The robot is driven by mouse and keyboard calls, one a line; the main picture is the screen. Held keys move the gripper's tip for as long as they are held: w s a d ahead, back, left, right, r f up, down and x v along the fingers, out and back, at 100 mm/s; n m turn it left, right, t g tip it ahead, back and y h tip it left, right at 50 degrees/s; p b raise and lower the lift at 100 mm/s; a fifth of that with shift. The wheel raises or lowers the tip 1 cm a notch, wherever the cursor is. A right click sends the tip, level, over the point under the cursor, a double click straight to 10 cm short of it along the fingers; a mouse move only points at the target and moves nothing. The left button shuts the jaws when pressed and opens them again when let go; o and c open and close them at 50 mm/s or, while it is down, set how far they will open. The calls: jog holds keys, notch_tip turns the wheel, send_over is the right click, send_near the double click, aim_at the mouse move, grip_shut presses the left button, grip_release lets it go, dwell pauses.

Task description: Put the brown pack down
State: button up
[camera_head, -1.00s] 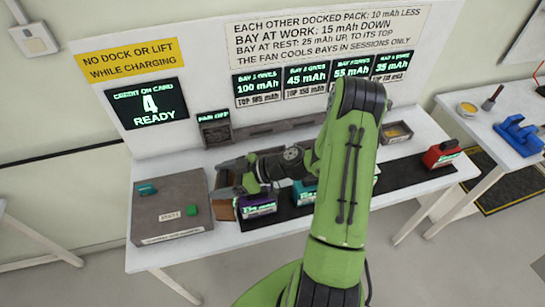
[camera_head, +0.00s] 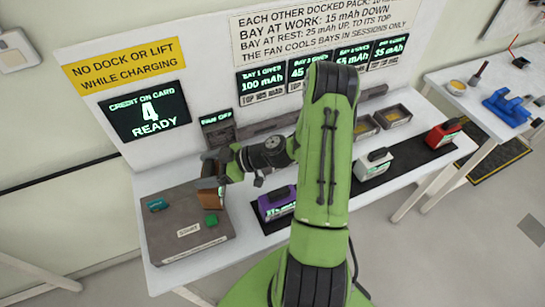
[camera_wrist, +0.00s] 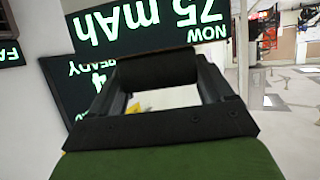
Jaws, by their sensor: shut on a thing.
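The brown pack (camera_head: 210,199) is upright in my gripper (camera_head: 214,178), at the back right part of the grey plate (camera_head: 165,236). I cannot tell whether its underside touches the plate. My gripper is shut on the top of the pack and hides part of it. In the wrist view a dark readout reading "NOW 75 mAh" (camera_wrist: 150,28) shows upside down, close up. The brown body of the pack cannot be made out there.
A purple pack (camera_head: 276,204) stands right of the plate. A white pack (camera_head: 373,165) and a red pack (camera_head: 443,133) stand farther right. My arm hides the middle of the bench.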

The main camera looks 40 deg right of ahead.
jog(key=w+d+m+t+h+b, duration=0.15)
jog(key=d+m+h, duration=0.55)
jog(key=d, duration=0.7)
jog(key=w+d+m+t+h+b, duration=0.1)
jog(key=d+m+t+h+b, duration=0.15)
jog(key=d+m+h, duration=0.85)
jog(key=d+f+n+y, duration=0.4)
jog(key=f+n, duration=0.1)
jog(key=f, duration=0.4)
jog(key=shift+w, duration=0.2)
jog(key=shift+f, duration=0.1)
jog(key=o, duration=1.8)
jog(key=shift+s, duration=0.1)
jog(key=shift+o, duration=0.2)
